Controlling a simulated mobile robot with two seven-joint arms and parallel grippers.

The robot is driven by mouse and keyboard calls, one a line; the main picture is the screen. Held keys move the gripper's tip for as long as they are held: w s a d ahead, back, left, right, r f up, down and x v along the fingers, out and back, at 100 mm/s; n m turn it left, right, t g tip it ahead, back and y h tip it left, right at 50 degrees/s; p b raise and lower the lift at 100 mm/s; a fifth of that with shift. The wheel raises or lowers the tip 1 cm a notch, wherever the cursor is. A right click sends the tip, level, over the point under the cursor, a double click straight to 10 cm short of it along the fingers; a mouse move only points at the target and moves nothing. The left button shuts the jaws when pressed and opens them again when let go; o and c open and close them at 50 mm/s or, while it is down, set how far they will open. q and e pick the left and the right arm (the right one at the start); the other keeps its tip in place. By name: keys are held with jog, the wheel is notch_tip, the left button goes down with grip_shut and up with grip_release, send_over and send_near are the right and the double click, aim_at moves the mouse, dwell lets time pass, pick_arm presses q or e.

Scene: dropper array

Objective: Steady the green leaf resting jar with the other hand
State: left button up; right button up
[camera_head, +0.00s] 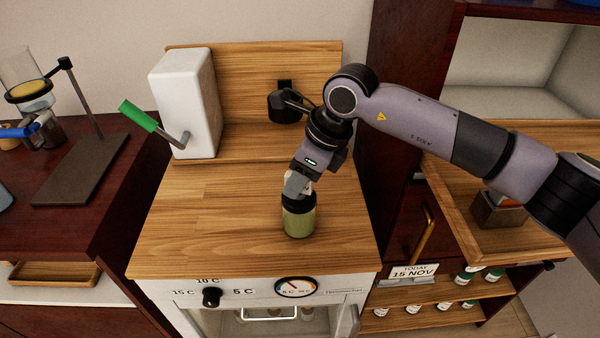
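The green leaf resting jar (299,221) stands upright on the wooden counter top, near its front edge. It has a dark lid and olive-green contents. My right gripper (298,190) comes down from above, with its fingertips at the jar's lid. The fingers overlap the lid in this view, so whether they are closed on it cannot be made out. My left gripper is not in view.
A white box with a green-handled crank (184,105) stands behind the jar to the left. A black fixture (285,107) is on the wooden backboard. The wooden counter (210,225) is clear left of the jar. A stand (80,168) holds glassware at far left.

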aim_at(313, 199)
grip_shut()
jog(key=shift+o, duration=2.3)
grip_release()
jog(key=shift+r, duration=0.1)
jog(key=b+v, duration=0.1)
jog(key=v, duration=0.6)
jog(key=shift+b, duration=0.35)
jog(key=shift+s, duration=0.15)
